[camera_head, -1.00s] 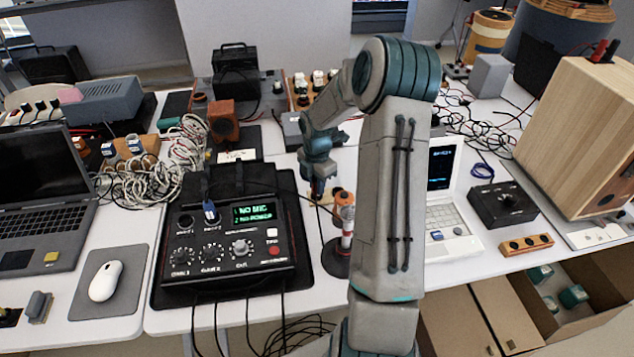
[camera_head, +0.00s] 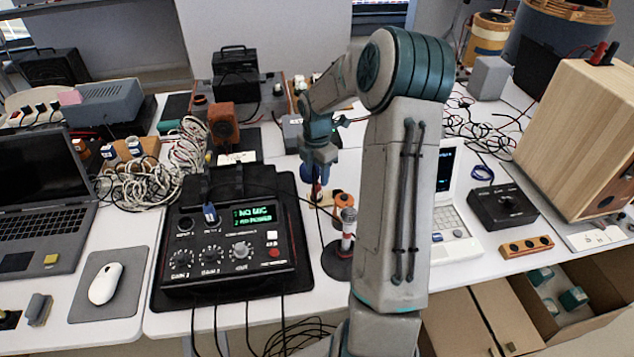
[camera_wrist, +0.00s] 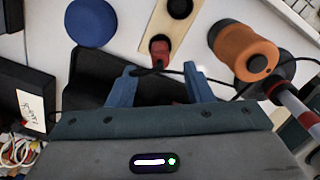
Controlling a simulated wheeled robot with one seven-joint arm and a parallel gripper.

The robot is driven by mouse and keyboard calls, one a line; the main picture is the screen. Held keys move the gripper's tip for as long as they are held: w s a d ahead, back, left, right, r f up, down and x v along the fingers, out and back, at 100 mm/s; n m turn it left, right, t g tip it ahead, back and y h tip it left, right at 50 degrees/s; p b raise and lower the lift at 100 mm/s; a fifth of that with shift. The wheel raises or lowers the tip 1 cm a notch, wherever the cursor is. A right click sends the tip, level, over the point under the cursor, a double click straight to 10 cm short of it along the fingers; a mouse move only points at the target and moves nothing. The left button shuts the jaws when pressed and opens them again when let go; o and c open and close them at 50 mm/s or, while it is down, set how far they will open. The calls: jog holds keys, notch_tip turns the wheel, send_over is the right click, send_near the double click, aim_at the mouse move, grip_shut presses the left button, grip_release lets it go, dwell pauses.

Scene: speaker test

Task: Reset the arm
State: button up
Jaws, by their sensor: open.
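My gripper (camera_head: 317,186) hangs over the table behind the microphone stand, fingers pointing down. In the wrist view its two blue fingers (camera_wrist: 160,84) are apart. A dark cable crosses near the fingertips, and a red plug (camera_wrist: 160,48) stands on a wooden strip (camera_wrist: 167,24) just beyond them. Nothing is clearly held. My arm rises in front of the table and bends at a teal elbow. A microphone (camera_head: 347,226) stands upright on a round dark base, right of the mixer (camera_head: 232,240). The mixer's green display shows "NO MIC".
An orange cylinder (camera_wrist: 246,50) stands close to the right of my gripper, and a blue disc (camera_wrist: 90,22) lies at left. A laptop (camera_head: 40,205), mouse (camera_head: 104,283) and tangled white cables (camera_head: 150,178) are at left. A wooden speaker (camera_head: 575,140) stands at right.

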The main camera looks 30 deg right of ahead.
notch_tip(320, 180, up, 8)
jog(key=s+a+r+m+t+h, duration=0.1)
jog(key=s+a+r+m, duration=0.6)
jog(key=s+a+m, duration=0.35)
jog(key=s+a+m+t+y, duration=0.1)
jog(key=s+a+m, duration=0.4)
jog(key=s+m, duration=0.5)
jog(key=s, duration=0.4)
jog(key=shift+s+a+r+t, duration=0.2)
jog(key=shift+s+r+t, duration=0.15)
jog(key=shift+t, duration=0.05)
